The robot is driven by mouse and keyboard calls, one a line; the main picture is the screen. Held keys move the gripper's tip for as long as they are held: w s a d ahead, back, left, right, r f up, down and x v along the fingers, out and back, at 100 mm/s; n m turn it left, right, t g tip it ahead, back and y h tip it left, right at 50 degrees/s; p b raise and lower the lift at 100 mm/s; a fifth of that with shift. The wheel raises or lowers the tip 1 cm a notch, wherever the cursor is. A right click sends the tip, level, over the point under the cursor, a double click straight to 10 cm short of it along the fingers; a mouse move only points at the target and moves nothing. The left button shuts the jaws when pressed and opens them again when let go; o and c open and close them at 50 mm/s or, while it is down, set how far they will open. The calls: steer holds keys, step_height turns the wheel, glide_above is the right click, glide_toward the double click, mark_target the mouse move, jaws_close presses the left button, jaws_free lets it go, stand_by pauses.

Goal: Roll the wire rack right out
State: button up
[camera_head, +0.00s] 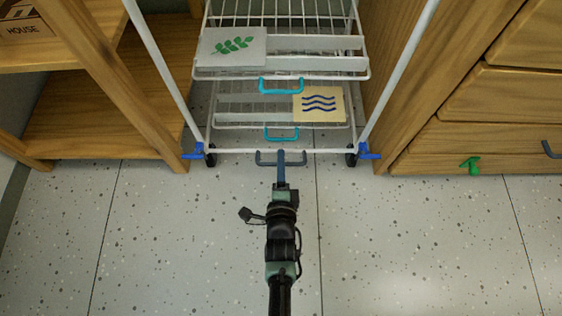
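The white wire rack (398,72) stands on small dark wheels between two wooden units. Blue levers show at its front feet, one at the left (195,152) and one at the right (368,151). A grey-blue handle (297,160) sticks out at the bottom front of the rack. My gripper (281,157) reaches forward from below, with its blue fingers seen edge-on, overlapping the middle of this handle. I cannot tell whether the fingers are closed around it. Teal handles mark the upper shelf (281,92) and the lower shelf (281,139).
A card with a green leaf (232,47) and one with blue waves (319,104) lie on the rack's shelves. A wooden shelf unit (95,120) stands left, a wooden drawer unit (490,95) with a green knob (470,163) right. The speckled floor (180,240) in front is clear.

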jaws_close()
stand_by(1.2)
